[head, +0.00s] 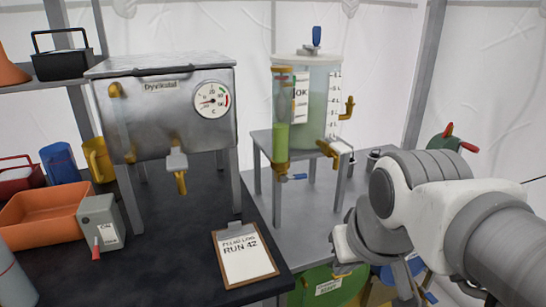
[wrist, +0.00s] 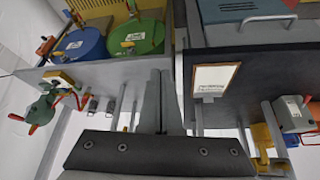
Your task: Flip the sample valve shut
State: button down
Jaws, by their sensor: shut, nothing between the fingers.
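A clear tank (head: 315,105) of pale green liquid stands on a grey stand, with a green sight tube (head: 282,120) on its left. A small valve with a blue lever (head: 293,177) sits below the tube, its lever lying roughly level. A yellow valve (head: 328,148) sits at the tank's lower right, and a blue handle (head: 316,37) stands upright on top. No readable label tells which is the sample valve. My gripper (wrist: 165,80) is shut and empty, pointing down, low and right of the tank. The tank is not clearly visible in the wrist view.
A steel tank (head: 165,105) with a dial and yellow spigot stands left. A clipboard (head: 245,255) lies on the dark table. Blue (wrist: 80,44) and green (wrist: 135,38) drums show in the wrist view. A green, red-handled device (head: 447,142) stands right.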

jog(key=w+r+p, duration=0.5)
jog(key=w+r, duration=0.2)
notch_tip(320, 180, up, 4)
jog(key=n+g+y+p, duration=0.1)
jog(key=n+g+p, duration=0.2)
jog(key=p, duration=1.4)
send_over(303, 177)
jog(key=s+d, duration=0.2)
jog(key=shift+s+a+r, duration=0.15)
jog(key=shift+a, duration=0.05)
jog(key=x, duration=1.4)
jog(key=shift+s+a+p, duration=0.25)
jog(key=shift+s+p, duration=0.05)
